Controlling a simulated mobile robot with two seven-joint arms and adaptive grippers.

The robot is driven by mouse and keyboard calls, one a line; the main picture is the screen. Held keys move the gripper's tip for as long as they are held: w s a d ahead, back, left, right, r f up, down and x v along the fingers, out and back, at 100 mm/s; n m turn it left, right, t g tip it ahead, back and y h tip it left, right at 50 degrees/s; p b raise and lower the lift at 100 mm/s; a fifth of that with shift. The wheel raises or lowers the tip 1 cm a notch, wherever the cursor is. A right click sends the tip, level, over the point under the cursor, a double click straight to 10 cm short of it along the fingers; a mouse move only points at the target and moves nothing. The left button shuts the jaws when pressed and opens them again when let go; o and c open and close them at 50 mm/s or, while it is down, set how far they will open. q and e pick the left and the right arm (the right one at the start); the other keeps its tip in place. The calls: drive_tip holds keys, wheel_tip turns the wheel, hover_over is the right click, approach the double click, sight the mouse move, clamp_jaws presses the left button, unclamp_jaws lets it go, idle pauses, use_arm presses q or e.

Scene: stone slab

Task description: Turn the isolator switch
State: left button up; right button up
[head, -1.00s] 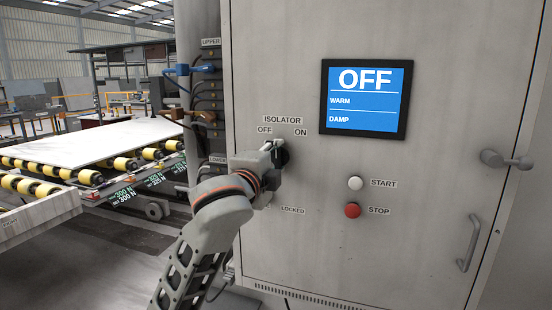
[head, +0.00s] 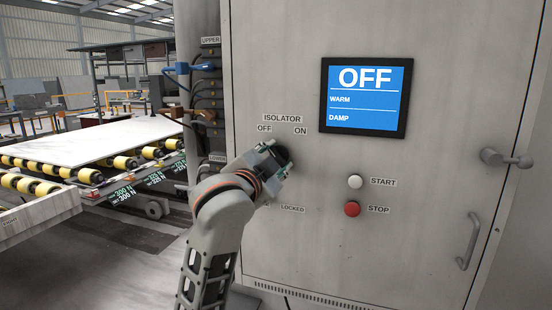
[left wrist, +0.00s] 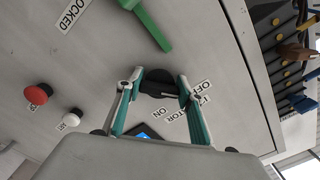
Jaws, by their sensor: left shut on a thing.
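The isolator switch (head: 285,154) is a black round knob on the grey cabinet door, below the ISOLATOR, OFF and ON labels. My left gripper (head: 277,154) is at the switch and covers most of it in the head view. In the left wrist view the two teal-lined fingers of the left gripper (left wrist: 161,82) are shut on the black switch (left wrist: 158,82), one on each side. The pointer position of the switch is hard to read. My right gripper is not in view.
A blue screen (head: 365,93) reads OFF, WARM, DAMP. A white START button (head: 355,181) and a red STOP button (head: 352,209) sit right of my arm. A green handle (left wrist: 151,25) is near the LOCKED label. A roller conveyor (head: 90,170) stands left.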

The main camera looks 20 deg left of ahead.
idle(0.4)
use_arm(q)
drive_tip(key=o, duration=1.1)
drive_tip(key=s, duration=1.2)
drive_tip(key=shift+a, duration=0.2)
